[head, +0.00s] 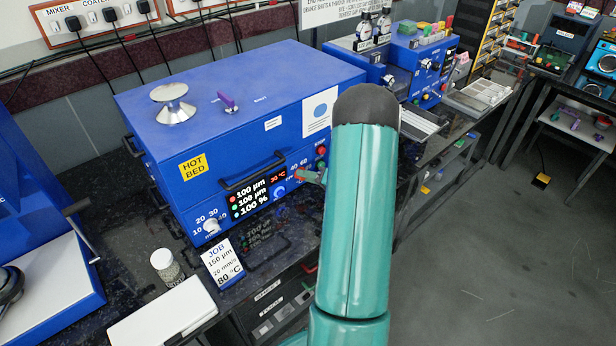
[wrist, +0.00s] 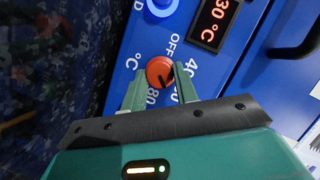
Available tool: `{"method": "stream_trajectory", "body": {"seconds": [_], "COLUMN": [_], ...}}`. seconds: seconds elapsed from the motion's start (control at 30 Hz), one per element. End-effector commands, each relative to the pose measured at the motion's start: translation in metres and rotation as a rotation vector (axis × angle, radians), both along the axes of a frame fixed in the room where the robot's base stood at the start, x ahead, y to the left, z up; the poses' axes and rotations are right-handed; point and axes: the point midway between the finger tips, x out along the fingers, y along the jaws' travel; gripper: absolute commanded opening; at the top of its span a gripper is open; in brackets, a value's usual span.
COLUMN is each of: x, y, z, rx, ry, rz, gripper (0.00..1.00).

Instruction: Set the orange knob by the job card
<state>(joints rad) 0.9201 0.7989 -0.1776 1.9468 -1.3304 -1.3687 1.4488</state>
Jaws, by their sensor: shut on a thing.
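The orange knob (wrist: 158,70) is on the blue front panel of the coater, in the wrist view. A dark pointer line on it runs toward the lower right. White marks around it include OFF, 40 and 80. My gripper (wrist: 160,84) has one finger on each side of the knob and is shut on it. In the head view my gripper (head: 312,177) is at the right of the panel, and the knob is mostly hidden there. The job card (head: 223,264) leans at the machine's front and reads 150 µm, 20 mm/s, 80 °C.
The blue coater (head: 250,90) has a display (head: 262,193) reading 100 µm, 100 µm, 100 % and a red 30 °C. A white knob (head: 212,226) sits at its front left. A jar (head: 166,266) and a white slab (head: 165,318) are on the dark bench. Open floor is at right.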

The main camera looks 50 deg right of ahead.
Motion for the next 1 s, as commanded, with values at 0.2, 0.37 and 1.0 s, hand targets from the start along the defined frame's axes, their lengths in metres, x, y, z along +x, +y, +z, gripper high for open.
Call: {"method": "stream_trajectory", "body": {"seconds": [0.2,0.37,1.0], "x": [0.0013,0.0013,0.0011], "y": [-0.0021,-0.0024,-0.0016], "z": [0.0003,-0.0009,-0.0038], "rx": [0.202,0.353,0.763], "ry": [-0.029,-0.046,-0.09], "rz": [0.0,0.0,0.001], "gripper": [0.07,0.07,0.07]}}
